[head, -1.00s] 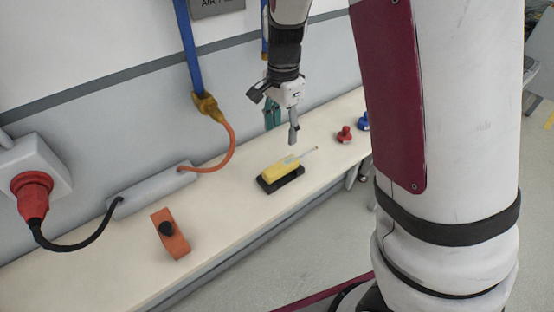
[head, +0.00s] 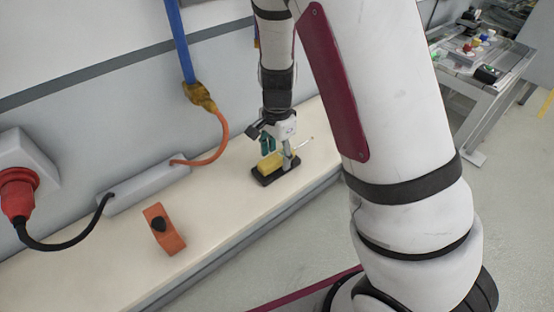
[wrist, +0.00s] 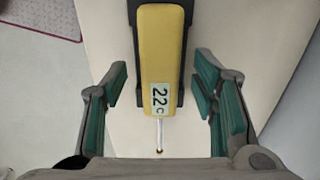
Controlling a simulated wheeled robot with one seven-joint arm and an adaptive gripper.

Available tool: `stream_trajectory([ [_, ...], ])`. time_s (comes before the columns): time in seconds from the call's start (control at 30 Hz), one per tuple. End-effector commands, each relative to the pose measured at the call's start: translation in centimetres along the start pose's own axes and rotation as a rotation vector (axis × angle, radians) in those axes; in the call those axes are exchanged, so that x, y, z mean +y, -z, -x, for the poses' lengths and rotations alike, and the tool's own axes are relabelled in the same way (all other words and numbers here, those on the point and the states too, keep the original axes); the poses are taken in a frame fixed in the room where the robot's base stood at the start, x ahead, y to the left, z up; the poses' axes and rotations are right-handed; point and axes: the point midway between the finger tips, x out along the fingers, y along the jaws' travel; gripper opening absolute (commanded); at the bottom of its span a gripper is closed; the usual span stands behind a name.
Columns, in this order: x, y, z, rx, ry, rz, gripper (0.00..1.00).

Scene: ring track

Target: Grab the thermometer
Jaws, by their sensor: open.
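The thermometer (wrist: 161,58) is yellow with a "22c" display and a thin metal probe. It rests in a black holder (wrist: 183,92) on the bench. In the head view the thermometer (head: 270,163) is partly hidden by my gripper (head: 278,153), which is down at it. In the wrist view my gripper (wrist: 160,105) is open, with one green-padded finger on each side of the thermometer's display end and probe. Gaps show between both fingers and the yellow body, so nothing is held.
An orange block with a black knob (head: 163,230) sits on the bench (head: 215,215) to the left. A grey power box (head: 145,187) with an orange cable lies along the wall. A red plug (head: 18,195) is at far left. A cart (head: 480,75) stands at the upper right.

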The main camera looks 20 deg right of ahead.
Motion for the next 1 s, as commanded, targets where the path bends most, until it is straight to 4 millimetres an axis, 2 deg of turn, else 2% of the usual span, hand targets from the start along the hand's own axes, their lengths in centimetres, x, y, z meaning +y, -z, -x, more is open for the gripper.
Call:
stream_trajectory([
  [0.2, 0.0, 0.0, 0.0, 0.0, 0.0, 0.0, 0.51],
  [0.43, 0.0, 0.0, 0.0, 0.0, 0.0, 0.0, 0.0],
  [0.77, 0.0, 0.0, 0.1, 0.0, 0.001, 0.0, 0.0],
  [1.0, -0.1, 0.0, 1.8, 0.001, 0.004, 0.0, 0.0],
])
